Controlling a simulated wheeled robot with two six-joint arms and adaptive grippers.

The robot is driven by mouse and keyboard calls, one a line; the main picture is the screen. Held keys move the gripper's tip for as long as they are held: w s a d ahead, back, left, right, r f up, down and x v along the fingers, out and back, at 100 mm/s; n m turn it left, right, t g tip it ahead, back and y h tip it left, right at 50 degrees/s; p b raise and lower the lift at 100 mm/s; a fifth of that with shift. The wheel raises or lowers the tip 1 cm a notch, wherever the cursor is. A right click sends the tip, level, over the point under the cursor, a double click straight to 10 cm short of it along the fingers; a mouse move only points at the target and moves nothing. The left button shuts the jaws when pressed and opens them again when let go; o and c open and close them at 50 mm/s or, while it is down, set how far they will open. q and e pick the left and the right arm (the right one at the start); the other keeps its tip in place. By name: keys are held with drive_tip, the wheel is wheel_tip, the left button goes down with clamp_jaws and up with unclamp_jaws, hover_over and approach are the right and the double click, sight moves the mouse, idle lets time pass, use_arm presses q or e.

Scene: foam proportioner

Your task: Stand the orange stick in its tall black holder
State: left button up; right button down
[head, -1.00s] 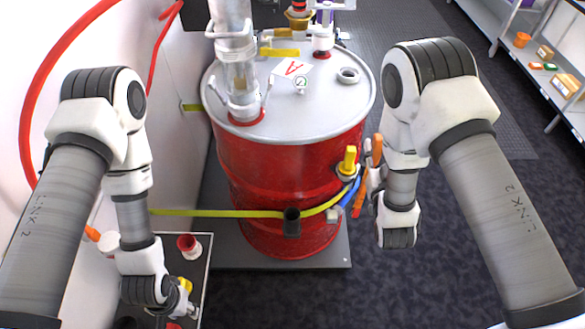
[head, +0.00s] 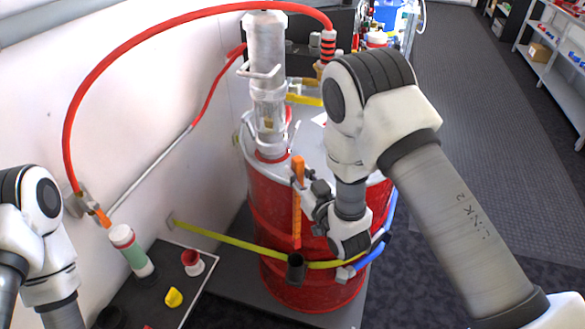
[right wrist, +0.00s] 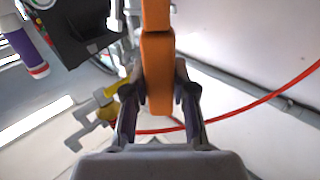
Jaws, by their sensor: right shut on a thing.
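The orange stick (head: 297,215) hangs upright in front of the red drum. My right gripper (head: 302,190) is shut on it near its upper part. The right wrist view also shows the stick (right wrist: 157,75) between the two fingers (right wrist: 158,97). The tall black holder (head: 295,268) is fixed on the yellow strap at the drum's front. In the head view, the stick's lower end is just above the holder's mouth; I cannot tell whether they are in line in depth. My left gripper is out of view; only its arm shows at the left edge.
The red drum (head: 275,215) carries a pump with a red hose (head: 150,45). A yellow strap (head: 225,240) crosses its front, with a blue handle (head: 372,255) at right. A dark tray (head: 150,298) at lower left holds a red-and-white cup (head: 192,262) and a green-and-white cylinder (head: 132,250).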

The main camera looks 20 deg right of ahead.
drive_tip(key=f, duration=0.1)
drive_tip(key=f+b, duration=0.1)
drive_tip(key=f, duration=0.1)
drive_tip(key=shift+w+a+f+b, duration=0.15)
drive_tip(key=shift+w+a+b, duration=0.15)
drive_tip(key=shift+w, duration=0.1)
drive_tip(key=shift+s+d+f+b, duration=0.15)
drive_tip(key=shift+f+b, duration=0.25)
drive_tip(key=shift+f, duration=0.15)
drive_tip(key=shift+s+d+f+b, duration=0.1)
drive_tip(key=shift+f+b, duration=0.3)
drive_tip(key=shift+f, duration=0.1)
wheel_tip(320, 180, down, 3)
drive_tip(key=shift+w+a+r+b, duration=0.1)
drive_tip(key=shift+r+b, duration=0.1)
drive_tip(key=shift+b, duration=0.7)
wheel_tip(320, 180, down, 6)
drive_tip(key=b, duration=0.5)
drive_tip(key=shift+f, duration=0.25)
drive_tip(key=c, duration=0.9)
unclamp_jaws()
drive_tip(key=shift+o, duration=0.2)
approach(298, 213)
drive_tip(key=w, duration=0.3)
drive_tip(key=shift+w+a+f, duration=0.15)
drive_tip(key=shift+a, duration=0.15)
